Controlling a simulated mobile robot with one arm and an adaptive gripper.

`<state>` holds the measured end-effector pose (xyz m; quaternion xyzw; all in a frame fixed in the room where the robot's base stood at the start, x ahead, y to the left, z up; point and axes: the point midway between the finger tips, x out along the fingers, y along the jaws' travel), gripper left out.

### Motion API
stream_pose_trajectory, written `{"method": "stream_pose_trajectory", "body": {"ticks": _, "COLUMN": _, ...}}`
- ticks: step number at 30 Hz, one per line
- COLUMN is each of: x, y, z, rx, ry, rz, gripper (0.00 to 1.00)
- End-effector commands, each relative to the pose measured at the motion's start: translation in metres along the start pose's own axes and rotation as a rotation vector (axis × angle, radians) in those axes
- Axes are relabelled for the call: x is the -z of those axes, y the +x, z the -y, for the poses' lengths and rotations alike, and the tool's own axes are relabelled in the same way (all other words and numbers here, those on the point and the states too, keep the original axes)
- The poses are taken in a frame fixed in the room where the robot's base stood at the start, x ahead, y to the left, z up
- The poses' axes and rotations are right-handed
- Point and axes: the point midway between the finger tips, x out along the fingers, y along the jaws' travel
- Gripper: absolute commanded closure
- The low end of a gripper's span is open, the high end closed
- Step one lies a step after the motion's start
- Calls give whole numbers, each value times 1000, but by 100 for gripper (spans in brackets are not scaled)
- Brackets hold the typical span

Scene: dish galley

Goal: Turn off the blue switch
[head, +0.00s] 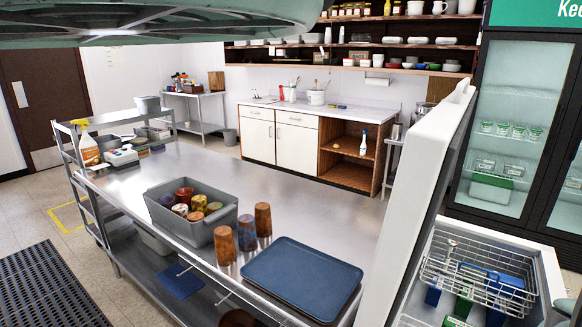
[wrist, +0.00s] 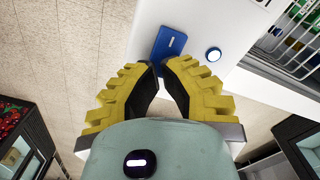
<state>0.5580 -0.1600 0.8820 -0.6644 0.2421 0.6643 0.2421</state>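In the wrist view, the blue switch (wrist: 170,42) is a tilted blue rectangle with a small white mark, set on a white panel (wrist: 150,20). My gripper (wrist: 159,66) has yellow ridged fingers with dark inner pads. Its tips are drawn together with nothing visible held between them. They lie just below the switch's lower end in the picture; whether they touch it I cannot tell. The head view shows neither gripper nor switch.
In the head view, an open white machine with a wire rack (head: 478,275) stands at right, beside an upright white panel (head: 425,200). A steel table (head: 290,205) holds a grey bin (head: 215,232), brown cups and a blue tray (head: 303,275). Glass-door fridges (head: 515,90) stand behind.

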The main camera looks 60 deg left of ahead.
Motion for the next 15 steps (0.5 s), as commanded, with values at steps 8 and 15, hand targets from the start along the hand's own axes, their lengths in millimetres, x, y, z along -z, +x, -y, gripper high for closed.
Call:
{"method": "stream_pose_trajectory", "body": {"ticks": 8, "x": 0, "y": 5, "z": -1, "rx": 0, "ry": 2, "rz": 0, "gripper": 100}}
{"method": "stream_pose_trajectory", "body": {"ticks": 15, "x": 0, "y": 8, "z": -1, "rx": 0, "ry": 2, "rz": 0, "gripper": 100}}
